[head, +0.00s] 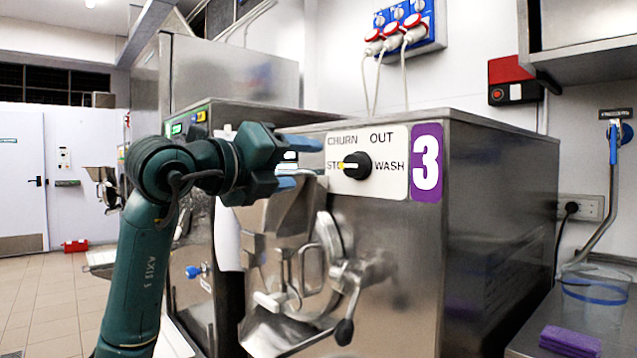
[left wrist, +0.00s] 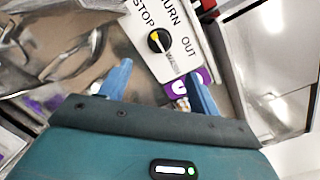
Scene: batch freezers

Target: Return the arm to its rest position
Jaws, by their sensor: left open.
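My left arm rises from the lower left in the head view, green with blue fingertips. Its left gripper (head: 300,162) is open and empty in front of the batch freezer (head: 502,230) marked 3, just left of the black selector knob (head: 357,166). The knob's yellow pointer faces left, toward the partly covered STOP label. In the left wrist view the two blue fingers (left wrist: 158,92) are spread apart, with the knob (left wrist: 158,40) beyond them and not between them. My right gripper is not in view.
Below the knob, the freezer's steel hopper and spout door (head: 335,250) stick out with handles and a lever. Another freezer (head: 190,120) stands behind my arm. A purple sponge (head: 570,340) and a clear container (head: 594,295) rest at the right. Floor (head: 40,310) is open at left.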

